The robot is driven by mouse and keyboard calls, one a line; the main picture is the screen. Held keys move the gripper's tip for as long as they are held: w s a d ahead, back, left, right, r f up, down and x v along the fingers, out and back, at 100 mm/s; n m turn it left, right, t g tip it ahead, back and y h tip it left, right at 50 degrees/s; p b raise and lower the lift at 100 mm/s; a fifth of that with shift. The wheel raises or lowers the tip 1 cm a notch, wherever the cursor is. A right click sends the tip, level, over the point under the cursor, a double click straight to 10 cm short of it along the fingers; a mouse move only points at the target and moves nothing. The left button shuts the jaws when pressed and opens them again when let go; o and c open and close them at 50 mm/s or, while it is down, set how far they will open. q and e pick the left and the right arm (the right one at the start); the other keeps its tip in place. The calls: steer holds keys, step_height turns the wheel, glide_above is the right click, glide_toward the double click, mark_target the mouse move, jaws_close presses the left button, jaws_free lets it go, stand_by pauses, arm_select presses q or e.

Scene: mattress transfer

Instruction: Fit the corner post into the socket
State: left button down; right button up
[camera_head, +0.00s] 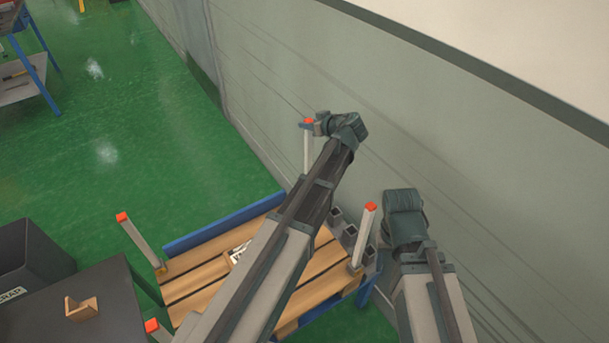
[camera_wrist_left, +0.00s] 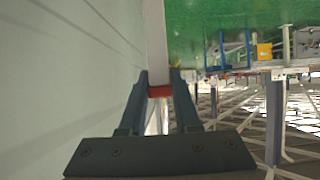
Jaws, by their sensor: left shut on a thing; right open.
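My left gripper (camera_head: 312,125) is shut on a pale corner post (camera_head: 307,152) with a red cap, near the wall at the pallet's far side. The post looks about upright; its lower end is hidden behind my left arm. In the left wrist view, the red cap (camera_wrist_left: 160,91) sits between the two fingers (camera_wrist_left: 160,98), and the pale post (camera_wrist_left: 155,45) runs up from it. The pallet's far corner and any socket there are hidden by my arm. My right gripper (camera_head: 404,215) is by the wall at the right, open, its fingers hidden.
A wooden pallet (camera_head: 205,270) with a blue edge bears other red-capped posts at its left (camera_head: 138,238), front left (camera_head: 153,328) and right (camera_head: 363,235). Several dark square tubes (camera_head: 348,233) stand at its right side.

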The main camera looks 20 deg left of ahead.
arm_select(q)
step_height(320, 180, up, 3)
steer(key=s+a+p, duration=0.2)
steer(key=a, duration=0.1)
steer(key=b, duration=1.1)
glide_above(308, 157)
steer(key=s+a, duration=0.1)
steer(key=a, duration=0.3)
step_height(308, 157, down, 10)
steer(key=shift+s+d+p, duration=0.15)
steer(key=shift+d+p, duration=0.05)
steer(key=shift+p, duration=0.2)
arm_select(e)
step_height(308, 157, down, 7)
arm_select(q)
steer(key=shift+f, duration=0.1)
arm_select(e)
steer(key=shift+f, duration=0.1)
arm_select(q)
steer(key=c, duration=1.1)
jaws_free()
steer(key=shift+f, duration=0.1)
steer(key=o, duration=0.5)
